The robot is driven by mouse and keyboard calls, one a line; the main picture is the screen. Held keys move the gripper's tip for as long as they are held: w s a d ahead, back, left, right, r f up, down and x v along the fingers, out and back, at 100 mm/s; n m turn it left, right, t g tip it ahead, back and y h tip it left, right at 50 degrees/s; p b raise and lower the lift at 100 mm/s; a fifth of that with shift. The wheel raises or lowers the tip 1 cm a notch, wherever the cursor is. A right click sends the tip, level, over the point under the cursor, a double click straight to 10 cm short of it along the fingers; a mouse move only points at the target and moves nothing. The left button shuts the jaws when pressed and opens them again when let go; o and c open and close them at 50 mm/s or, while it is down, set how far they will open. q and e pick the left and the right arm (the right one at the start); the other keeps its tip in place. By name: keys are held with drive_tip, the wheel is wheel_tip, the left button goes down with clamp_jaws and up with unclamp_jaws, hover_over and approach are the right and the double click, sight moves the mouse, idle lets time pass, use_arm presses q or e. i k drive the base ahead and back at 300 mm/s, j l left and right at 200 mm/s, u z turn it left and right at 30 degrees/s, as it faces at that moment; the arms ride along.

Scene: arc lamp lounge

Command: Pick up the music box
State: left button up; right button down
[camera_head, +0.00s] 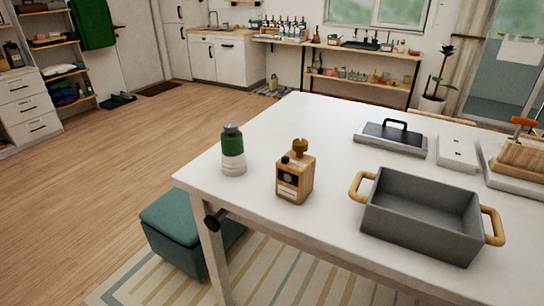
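The likely music box (294,180) is a small upright wooden box with a dark and white front panel and a brown knob on top. It stands on the white table (290,125) near the table's left front edge. Neither of my grippers shows in the head view.
A green and white bottle (232,150) stands close to the left of the box. A grey bin with wooden handles (424,215) is to its right. A teal ottoman (181,235) is below the table's left edge.

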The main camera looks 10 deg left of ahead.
sight(294, 179)
drive_tip(key=i+j+z, duration=0.2)
drive_tip(key=j, duration=0.35)
drive_tip(key=i+j+z, duration=0.15)
drive_tip(key=j, duration=0.4)
drive_tip(key=j+z, duration=0.2)
drive_tip(key=j, duration=0.4)
drive_tip(key=i+j+z, duration=0.2)
drive_tip(key=j, duration=0.4)
drive_tip(key=k, duration=0.1)
